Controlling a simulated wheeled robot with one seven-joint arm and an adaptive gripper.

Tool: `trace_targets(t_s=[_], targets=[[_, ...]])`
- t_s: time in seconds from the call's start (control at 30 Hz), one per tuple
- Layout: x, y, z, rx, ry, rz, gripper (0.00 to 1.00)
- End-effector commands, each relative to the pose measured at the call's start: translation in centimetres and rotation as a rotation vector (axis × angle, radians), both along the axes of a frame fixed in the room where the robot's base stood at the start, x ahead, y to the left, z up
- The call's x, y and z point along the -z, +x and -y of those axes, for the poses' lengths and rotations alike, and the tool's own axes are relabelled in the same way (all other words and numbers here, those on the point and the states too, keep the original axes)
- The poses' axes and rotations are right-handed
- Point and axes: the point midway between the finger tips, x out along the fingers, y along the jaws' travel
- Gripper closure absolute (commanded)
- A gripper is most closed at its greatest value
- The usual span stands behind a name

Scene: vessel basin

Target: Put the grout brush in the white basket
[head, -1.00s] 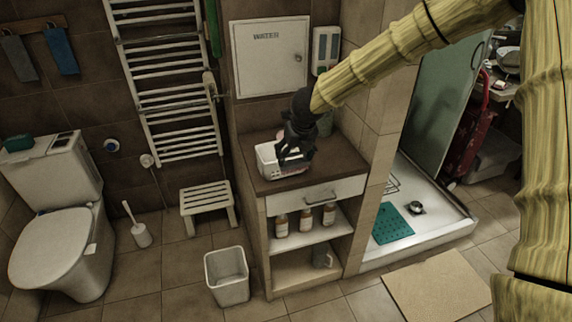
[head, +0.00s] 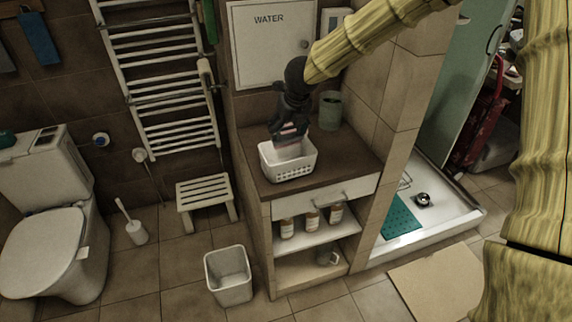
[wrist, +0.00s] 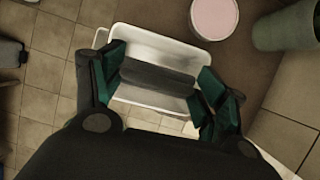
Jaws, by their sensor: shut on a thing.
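The white basket (head: 288,172) stands on the dark counter top of the cabinet, with slotted sides. My gripper (head: 287,132) is above the basket and pointing down. In the wrist view my gripper (wrist: 164,82) is shut on the grout brush (wrist: 155,78), a dark grey block held between the two green-padded fingers. The brush lies over the basket (wrist: 150,40) opening in that view and hides part of its inside. In the head view the fingers mostly hide the brush; a pinkish patch shows just under them. I cannot tell whether the brush touches the basket.
A grey-green cup (head: 330,110) stands at the back of the counter; it also shows in the wrist view (wrist: 285,28). A pink round thing (wrist: 213,18) is beside it. The wall with the water panel (head: 270,45) rises behind. The counter front (head: 335,165) is clear.

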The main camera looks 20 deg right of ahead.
Motion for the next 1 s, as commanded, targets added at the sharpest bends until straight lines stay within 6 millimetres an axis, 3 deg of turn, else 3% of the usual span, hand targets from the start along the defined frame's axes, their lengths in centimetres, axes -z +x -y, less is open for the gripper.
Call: trace_targets(t_s=[0.3, 0.8, 1.0], targets=[[5.1, 0.3, 0.0, -0.001, -0.002, -0.006, 0.62], [9.5, 0.4, -0.2, -0.005, -0.001, -0.004, 0.62], [9.9, 0.4, -0.2, -0.004, 0.000, -0.004, 0.62]])
